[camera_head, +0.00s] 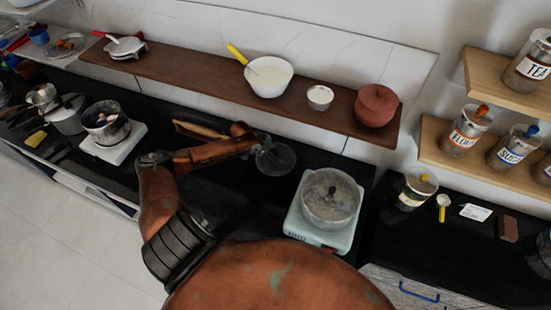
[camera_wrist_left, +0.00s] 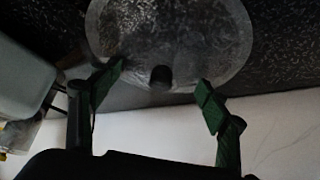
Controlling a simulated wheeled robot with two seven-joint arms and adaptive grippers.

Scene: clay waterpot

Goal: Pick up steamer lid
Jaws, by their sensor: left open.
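The steamer lid is a round, see-through grey disc (camera_head: 278,160) lying on the black counter behind the pale cooker in the head view. In the left wrist view the lid (camera_wrist_left: 180,35) fills the top middle, with its dark knob (camera_wrist_left: 161,77) facing the gripper. My left gripper (camera_head: 259,147) is at the lid's left edge in the head view. In the left wrist view its green-padded fingers (camera_wrist_left: 160,88) are open, one on each side of the knob. Contact cannot be told. My right gripper is out of view.
The pale cooker with a round pot (camera_head: 331,198) stands right of the lid. A brown shelf (camera_head: 200,78) runs behind the counter, bearing a white bowl (camera_head: 268,76), a small cup (camera_head: 320,97) and a red pot (camera_head: 376,105). A wooden-handled item (camera_head: 200,130) lies behind my arm.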

